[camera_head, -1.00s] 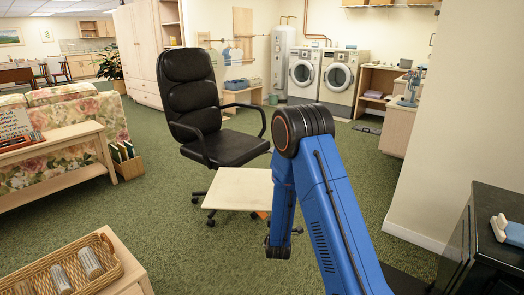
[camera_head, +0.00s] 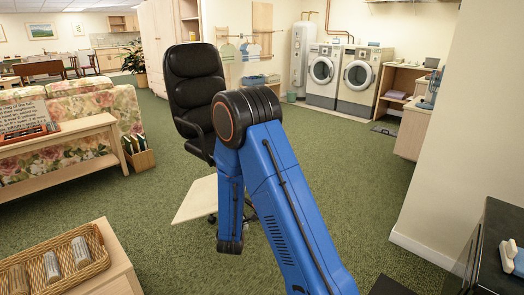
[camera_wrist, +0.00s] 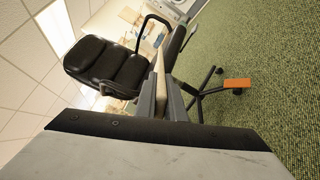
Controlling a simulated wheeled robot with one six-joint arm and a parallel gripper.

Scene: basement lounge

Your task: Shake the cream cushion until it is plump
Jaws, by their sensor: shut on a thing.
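The cream cushion (camera_head: 194,199) shows in the head view as a flat pale square, tilted, in front of the black office chair. My blue arm hides its right part. In the wrist view my gripper (camera_wrist: 162,102) is shut on the cushion, which shows nearly edge-on as a thin cream strip (camera_wrist: 159,65) between and beyond the fingers. My gripper itself is hidden behind my arm in the head view. How plump the cushion is cannot be told clearly; it looks flat and thin.
The black office chair (camera_head: 194,85) stands close behind the cushion. A low table with a wicker tray (camera_head: 58,265) is at the front left, a wooden console (camera_head: 65,150) and floral sofa farther left. A dark cabinet (camera_head: 500,225) is at the right. Green carpet (camera_head: 345,185) is open right of my arm.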

